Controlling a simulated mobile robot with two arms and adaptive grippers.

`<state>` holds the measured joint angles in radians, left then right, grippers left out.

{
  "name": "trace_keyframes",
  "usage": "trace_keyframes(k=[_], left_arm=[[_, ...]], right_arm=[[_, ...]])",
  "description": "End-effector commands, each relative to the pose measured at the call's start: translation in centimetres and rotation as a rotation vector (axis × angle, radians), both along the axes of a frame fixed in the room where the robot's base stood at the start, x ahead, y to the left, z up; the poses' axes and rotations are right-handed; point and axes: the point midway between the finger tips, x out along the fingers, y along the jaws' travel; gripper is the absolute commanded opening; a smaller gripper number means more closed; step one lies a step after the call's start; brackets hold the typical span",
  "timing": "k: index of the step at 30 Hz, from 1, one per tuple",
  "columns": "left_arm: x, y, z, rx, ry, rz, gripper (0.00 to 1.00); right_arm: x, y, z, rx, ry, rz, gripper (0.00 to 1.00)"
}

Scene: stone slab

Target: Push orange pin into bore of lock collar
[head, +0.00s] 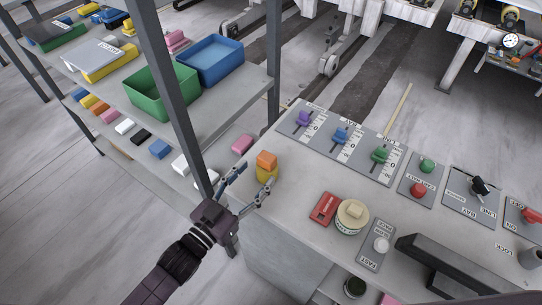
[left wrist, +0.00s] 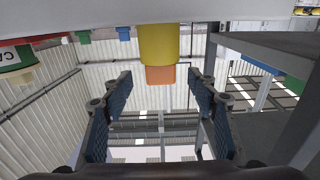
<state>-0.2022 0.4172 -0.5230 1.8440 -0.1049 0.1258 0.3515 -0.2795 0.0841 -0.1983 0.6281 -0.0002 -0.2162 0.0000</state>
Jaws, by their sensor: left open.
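An orange block-shaped piece (head: 266,159) sits on top of a yellow cylinder (head: 268,174) at the left end of the grey slab. In the left wrist view the picture is upside down; the yellow cylinder (left wrist: 159,42) and orange piece (left wrist: 160,75) show at top centre. My left gripper (head: 257,175) is open, with its fingers reaching toward them. In the wrist view the left gripper (left wrist: 160,82) has clear space between its fingers and the orange piece. A grey cylinder (head: 531,257), possibly the lock collar, stands by the LOCK label at the right edge. Its bore is not clear.
Purple, blue and green sliders (head: 341,136) lie along the slab's back. A dark post (head: 172,95) and shelf with green (head: 160,100) and blue bins (head: 210,60) are at left.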

Motion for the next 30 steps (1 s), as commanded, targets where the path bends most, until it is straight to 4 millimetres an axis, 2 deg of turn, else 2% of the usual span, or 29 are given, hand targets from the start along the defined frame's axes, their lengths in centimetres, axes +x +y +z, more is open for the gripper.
trace_keyframes(k=[9,11,17,25,30], left_arm=[[2.9,-2.1,0.4,0.0,-0.001,0.001,0.54],[3.6,-2.6,0.4,0.0,-0.001,0.001,0.54],[5.2,-3.7,0.1,0.002,-0.001,0.0,0.54],[5.3,-3.8,0.0,0.002,0.0,0.0,0.54],[5.3,-3.8,0.0,0.002,0.0,0.001,0.35]], right_arm=[[-3.5,0.9,1.4,0.009,0.049,0.001,0.28],[-3.8,1.0,1.8,0.01,0.053,0.001,0.28],[-3.1,0.8,2.1,0.007,0.045,0.002,0.28],[-1.7,0.3,2.2,0.003,0.023,-0.001,0.28],[-1.8,0.2,2.2,0.001,0.025,-0.001,0.28]])
